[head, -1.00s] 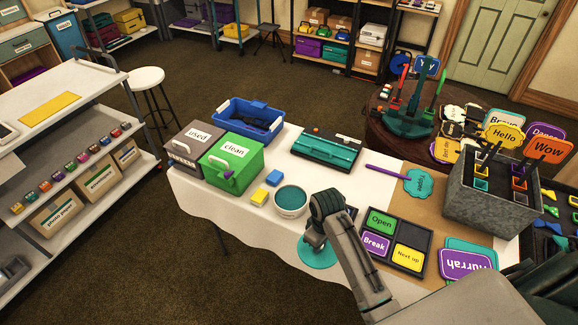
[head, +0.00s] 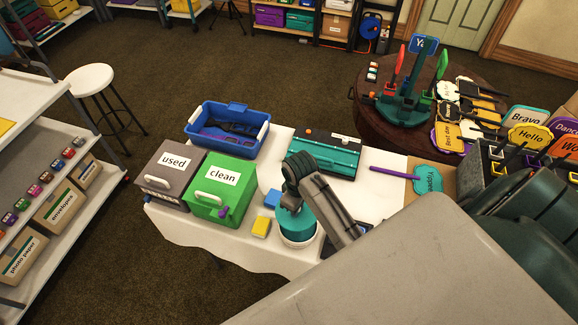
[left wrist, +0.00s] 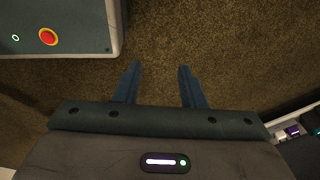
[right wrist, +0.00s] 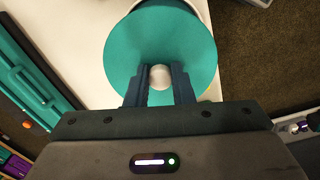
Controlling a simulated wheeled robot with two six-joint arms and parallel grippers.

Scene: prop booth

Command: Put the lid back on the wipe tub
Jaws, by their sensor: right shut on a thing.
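My right gripper (head: 291,203) is shut on the pale round knob (right wrist: 160,77) of the teal lid (right wrist: 125,55). In the head view the lid (head: 295,221) is over the white wipe tub (head: 300,241), near the front edge of the table. In the right wrist view the lid hides most of the tub, and a bit of white rim (right wrist: 201,10) shows past its far edge. I cannot tell whether the lid touches the rim or hangs just above it. My left gripper (left wrist: 159,70) is open and empty above the carpet.
The yellow block (head: 261,227) and blue block (head: 272,199) lie left of the tub. The green "clean" box (head: 220,192) and grey "used" box (head: 170,172) stand further left. A teal case (head: 325,156) lies behind. A purple-handled sign (head: 428,179) lies to the right.

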